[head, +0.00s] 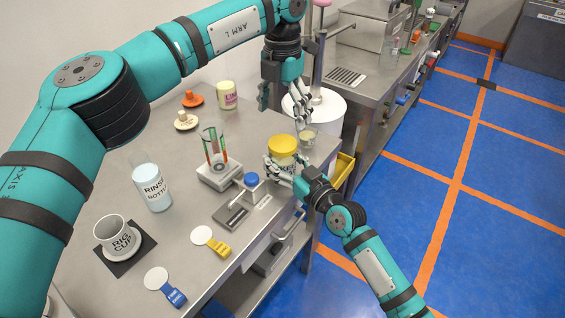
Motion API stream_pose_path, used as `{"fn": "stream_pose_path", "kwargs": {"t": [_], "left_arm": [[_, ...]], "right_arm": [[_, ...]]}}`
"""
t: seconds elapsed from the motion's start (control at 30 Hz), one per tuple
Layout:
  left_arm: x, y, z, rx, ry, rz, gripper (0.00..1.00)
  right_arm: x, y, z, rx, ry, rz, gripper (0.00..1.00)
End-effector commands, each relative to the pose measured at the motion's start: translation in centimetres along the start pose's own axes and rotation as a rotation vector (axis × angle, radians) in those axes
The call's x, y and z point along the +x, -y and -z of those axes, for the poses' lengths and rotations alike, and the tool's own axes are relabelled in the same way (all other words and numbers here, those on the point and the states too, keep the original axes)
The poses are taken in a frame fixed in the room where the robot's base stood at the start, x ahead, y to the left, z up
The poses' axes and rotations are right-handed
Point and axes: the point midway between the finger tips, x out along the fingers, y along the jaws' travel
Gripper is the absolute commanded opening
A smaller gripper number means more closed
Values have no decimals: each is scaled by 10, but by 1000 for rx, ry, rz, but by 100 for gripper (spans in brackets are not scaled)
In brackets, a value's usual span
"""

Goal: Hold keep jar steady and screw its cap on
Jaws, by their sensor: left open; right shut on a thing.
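The keep jar (284,160) is a pale jar with a label, standing near the table's right edge. A yellow cap (283,144) sits on its mouth; I cannot tell how tightly. My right gripper (277,172) is shut on the jar's body from the front, and its fingers cover part of the label. My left gripper (282,110) is open and points down, above and behind the yellow cap, apart from it.
A small glass (307,139) stands close to the jar's right. A test tube rack (217,170), a blue-capped item (251,180), a rinse bottle (151,184) and a rig cup (117,237) stand left. A yellow bin (343,168) sits beyond the table's edge.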

Motion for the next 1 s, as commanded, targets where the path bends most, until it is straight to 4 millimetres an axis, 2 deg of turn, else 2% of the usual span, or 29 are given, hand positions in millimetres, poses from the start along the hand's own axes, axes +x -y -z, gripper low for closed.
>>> {"fn": "stream_pose_path", "kwargs": {"t": [0.17,0.4,0.6,0.77,1.0], "left_arm": [[0,0,0,-244,0,-1,83],[0,0,0,-755,1,0,83],[0,0,0,-1049,0,0,83],[0,0,0,-1140,0,0,83],[0,0,0,-1147,0,0,83]], "right_arm": [[0,0,0,0,1,0,0],[0,0,0,0,1,0,0],[0,0,0,0,1,0,0],[0,0,0,0,1,0,0],[0,0,0,0,1,0,0]]}}
